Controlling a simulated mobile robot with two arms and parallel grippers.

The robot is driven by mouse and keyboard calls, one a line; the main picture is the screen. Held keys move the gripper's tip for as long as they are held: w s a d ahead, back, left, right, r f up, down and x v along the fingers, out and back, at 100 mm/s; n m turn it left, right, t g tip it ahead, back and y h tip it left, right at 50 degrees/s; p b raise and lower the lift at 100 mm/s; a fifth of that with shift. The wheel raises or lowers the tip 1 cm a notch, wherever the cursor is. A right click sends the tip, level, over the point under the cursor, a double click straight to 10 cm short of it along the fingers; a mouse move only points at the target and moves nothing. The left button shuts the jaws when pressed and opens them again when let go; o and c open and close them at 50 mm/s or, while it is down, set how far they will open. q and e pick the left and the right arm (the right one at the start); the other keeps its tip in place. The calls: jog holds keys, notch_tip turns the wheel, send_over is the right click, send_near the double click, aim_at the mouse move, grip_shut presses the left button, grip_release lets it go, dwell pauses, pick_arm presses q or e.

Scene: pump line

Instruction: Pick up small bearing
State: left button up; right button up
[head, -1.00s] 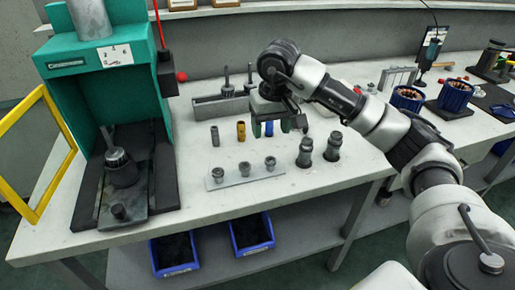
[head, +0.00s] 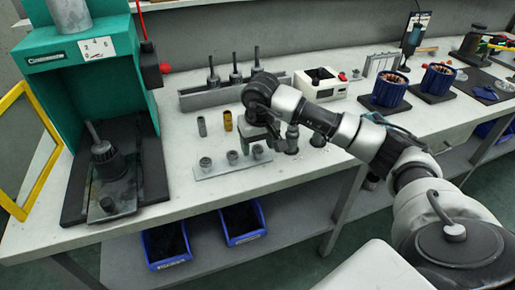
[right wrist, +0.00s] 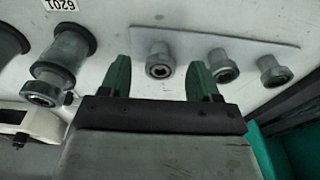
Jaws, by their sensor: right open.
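A light plate (head: 213,171) on the bench carries three short grey posts with bearings on them. In the right wrist view, the small bearing (right wrist: 159,69) on the plate's end post lies between my right gripper's green fingers, apart from both. The other small bearings (right wrist: 227,73) (right wrist: 277,76) sit on the posts to its right. My right gripper (right wrist: 161,80) is open and empty; in the head view it is above the plate's right end and partly hidden by its own wrist. My left gripper is not in view.
Two thicker posts (head: 291,139) (head: 318,138) stand close to the right of my gripper. A grey and a brass cylinder (head: 228,121) stand behind the plate. A green press (head: 85,50) is at the left, and a white box (head: 321,84) stands behind my arm.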

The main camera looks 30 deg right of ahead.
aim_at(258, 149)
jog(key=shift+c, duration=0.5)
jog(key=c, duration=0.7)
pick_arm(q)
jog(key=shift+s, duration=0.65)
pick_arm(e)
jog(key=shift+r, duration=0.1)
jog(key=shift+r, duration=0.1)
jog(key=shift+r, duration=0.2)
notch_tip(258, 149, up, 4)
jog(key=shift+f, duration=0.1)
jog(key=s+d+r, duration=0.6)
jog(key=s, duration=0.4)
jog(key=shift+r+b, duration=0.3)
jog(key=shift+b, duration=0.15)
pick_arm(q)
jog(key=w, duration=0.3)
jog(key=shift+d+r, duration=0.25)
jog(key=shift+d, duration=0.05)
